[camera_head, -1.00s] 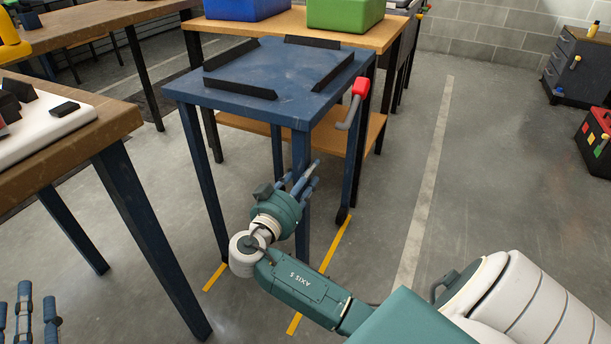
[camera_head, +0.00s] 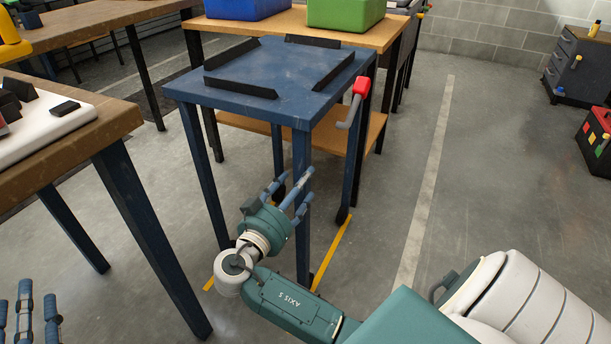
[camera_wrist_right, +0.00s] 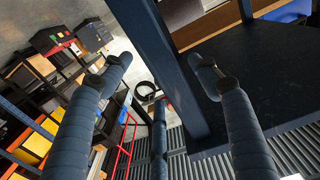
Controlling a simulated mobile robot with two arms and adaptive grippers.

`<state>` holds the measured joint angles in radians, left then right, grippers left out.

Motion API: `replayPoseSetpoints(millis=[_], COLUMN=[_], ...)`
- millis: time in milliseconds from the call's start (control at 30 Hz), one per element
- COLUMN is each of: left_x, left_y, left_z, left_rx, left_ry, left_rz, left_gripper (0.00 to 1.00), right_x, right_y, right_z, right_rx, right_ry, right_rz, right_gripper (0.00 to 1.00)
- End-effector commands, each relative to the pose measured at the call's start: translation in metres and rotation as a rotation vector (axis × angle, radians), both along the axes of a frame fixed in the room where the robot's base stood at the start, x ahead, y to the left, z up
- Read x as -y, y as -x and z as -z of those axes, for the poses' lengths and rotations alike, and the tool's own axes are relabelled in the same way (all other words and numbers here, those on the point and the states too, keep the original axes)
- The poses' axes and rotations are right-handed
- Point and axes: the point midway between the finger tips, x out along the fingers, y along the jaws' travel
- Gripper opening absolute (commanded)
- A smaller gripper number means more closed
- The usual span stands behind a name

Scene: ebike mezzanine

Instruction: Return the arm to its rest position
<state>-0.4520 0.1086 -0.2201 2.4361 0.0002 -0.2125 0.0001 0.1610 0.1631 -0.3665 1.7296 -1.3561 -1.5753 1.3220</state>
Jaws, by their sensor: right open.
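My right arm comes in from the lower right in the head view, bent at the elbow. Its right gripper (camera_head: 296,187) is in front of the blue table's legs, below the tabletop, with its fingers up and to the right. In the right wrist view the gripper (camera_wrist_right: 160,72) has its fingers wide apart and nothing between them. A dark blue post stands behind the fingers; I cannot tell whether they touch it. My left gripper (camera_head: 25,312) shows only as upright, separated fingers at the bottom left corner; its base is out of frame, and nothing shows between the fingers.
The blue table (camera_head: 305,104) with black rails and a red-handled crank (camera_head: 356,100) stands close to the right hand. A wooden bench (camera_head: 112,122) is at left. Blue (camera_head: 245,8) and green (camera_head: 345,12) bins stand behind. Floor to the right is open, before a red-and-black box (camera_head: 597,140).

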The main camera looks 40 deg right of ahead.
Motion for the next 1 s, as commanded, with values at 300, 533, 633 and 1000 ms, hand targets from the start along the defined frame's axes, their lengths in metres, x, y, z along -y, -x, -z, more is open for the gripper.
replayPoseSetpoints(millis=[300, 533, 633, 1000], left_x=[0.0, 0.0, 0.0, 0.0], left_y=[0.0, 0.0, 0.0, 0.0], left_z=[0.0, 0.001, 0.001, 0.001], left_rx=[-0.001, -0.001, -0.001, -0.001], left_ry=[-0.001, -0.001, -0.001, -0.001], left_rz=[0.0, -0.001, 0.0, 0.0], left_gripper=[0.4, 0.4, 0.4, 0.4], right_x=[-0.055, -0.066, -0.066, -0.134], right_y=[0.023, 0.028, 0.028, -0.019], right_z=[0.0, 0.0, 0.0, 0.076], right_rx=[-0.001, -0.001, -0.001, -0.344], right_ry=[-0.001, 0.001, 0.001, -0.154], right_rz=[0.0, 0.002, 0.001, -0.596], right_gripper=[0.61, 0.61, 0.61, 0.61])
